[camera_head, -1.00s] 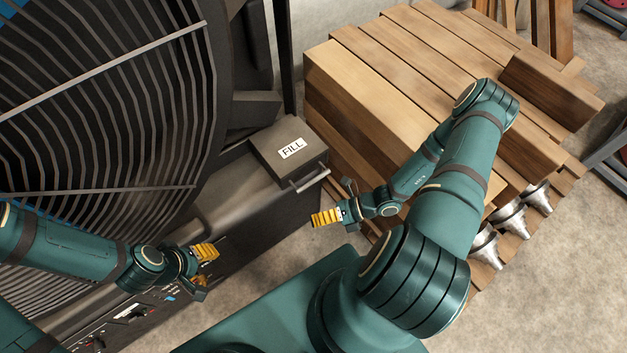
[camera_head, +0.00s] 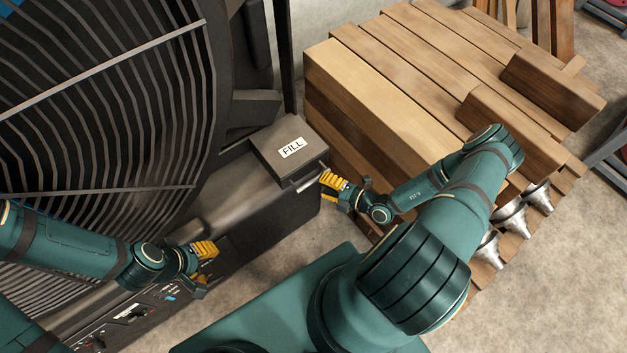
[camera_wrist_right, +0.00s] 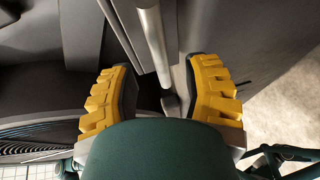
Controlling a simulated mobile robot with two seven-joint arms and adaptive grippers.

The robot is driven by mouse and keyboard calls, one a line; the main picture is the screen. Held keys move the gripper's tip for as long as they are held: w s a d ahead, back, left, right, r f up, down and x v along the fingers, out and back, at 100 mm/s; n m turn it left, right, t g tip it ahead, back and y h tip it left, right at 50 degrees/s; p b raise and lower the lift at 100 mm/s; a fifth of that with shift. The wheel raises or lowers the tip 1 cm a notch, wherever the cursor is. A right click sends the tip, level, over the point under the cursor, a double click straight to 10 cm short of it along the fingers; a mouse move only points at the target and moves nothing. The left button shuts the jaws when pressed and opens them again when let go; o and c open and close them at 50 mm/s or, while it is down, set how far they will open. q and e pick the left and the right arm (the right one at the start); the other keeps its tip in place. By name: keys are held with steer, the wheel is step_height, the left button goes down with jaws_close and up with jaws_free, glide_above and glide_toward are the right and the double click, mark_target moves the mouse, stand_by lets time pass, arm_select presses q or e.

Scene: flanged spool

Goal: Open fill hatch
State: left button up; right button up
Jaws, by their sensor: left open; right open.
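The fill hatch (camera_head: 287,145) is a dark grey box lid with a white "FILL" label, shut on top of the dark machine body. Its metal bar handle runs along its front right edge; in the right wrist view the handle (camera_wrist_right: 152,40) is a pale rod. My right gripper (camera_head: 328,188) is open at the handle's right end. In the right wrist view its yellow fingers (camera_wrist_right: 160,95) stand either side of the rod's end, with gaps visible on both sides. My left gripper (camera_head: 205,263) is open and empty above the machine's control panel.
A stack of wooden beams (camera_head: 400,70) stands to the right of the hatch, close to my right arm. Several metal cones (camera_head: 513,215) sit at its front edge. A large ribbed drum (camera_head: 100,110) fills the left. Concrete floor (camera_head: 290,245) shows in front of the machine.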

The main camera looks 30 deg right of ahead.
mark_target(314, 179)
steer(key=shift+x, duration=2.2)
jaws_close()
